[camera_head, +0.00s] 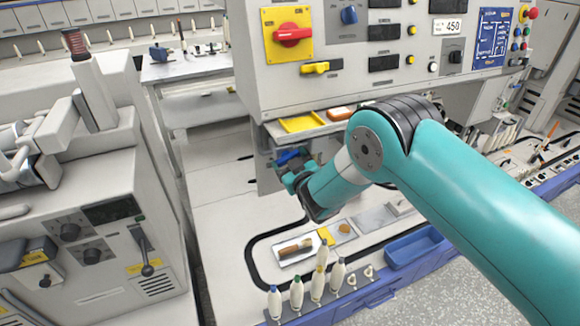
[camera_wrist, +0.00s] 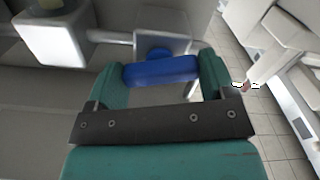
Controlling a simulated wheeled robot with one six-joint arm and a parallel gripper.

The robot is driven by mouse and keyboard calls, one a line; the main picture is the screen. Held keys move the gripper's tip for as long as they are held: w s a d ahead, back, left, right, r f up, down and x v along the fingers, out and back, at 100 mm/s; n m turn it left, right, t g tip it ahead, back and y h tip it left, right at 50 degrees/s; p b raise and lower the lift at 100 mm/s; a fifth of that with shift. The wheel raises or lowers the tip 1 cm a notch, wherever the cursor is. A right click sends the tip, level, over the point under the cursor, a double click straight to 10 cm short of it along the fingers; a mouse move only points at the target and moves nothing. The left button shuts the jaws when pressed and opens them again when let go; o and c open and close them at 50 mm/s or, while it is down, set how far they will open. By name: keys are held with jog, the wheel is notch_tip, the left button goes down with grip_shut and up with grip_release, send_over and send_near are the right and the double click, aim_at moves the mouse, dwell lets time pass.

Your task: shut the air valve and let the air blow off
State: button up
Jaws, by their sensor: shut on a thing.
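The air valve's blue handle (camera_wrist: 162,70) lies crosswise between the fingers of my gripper (camera_wrist: 160,72) in the wrist view. The gripper is shut on it. Behind the handle is a grey valve body (camera_wrist: 165,45) with a pipe running left to a pale block (camera_wrist: 52,32). In the head view the blue handle (camera_head: 288,157) shows just beyond my gripper (camera_head: 287,172), under the control cabinet. My arm hides part of the area around the valve. The frames do not show whether air is blowing off.
The control cabinet (camera_head: 345,85) with a red switch (camera_head: 293,34) and a yellow knob (camera_head: 315,68) hangs above my gripper. A machine stands at left.

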jog(key=shift+n+b, duration=2.8)
jog(key=shift+n, duration=4.2)
jog(key=o, duration=0.9)
jog(key=b+v, duration=1.5)
jog(key=v, duration=0.2)
jog(key=shift+s+d+f, duration=0.1)
jog(key=shift+s+d, duration=0.05)
jog(key=shift+s, duration=0.05)
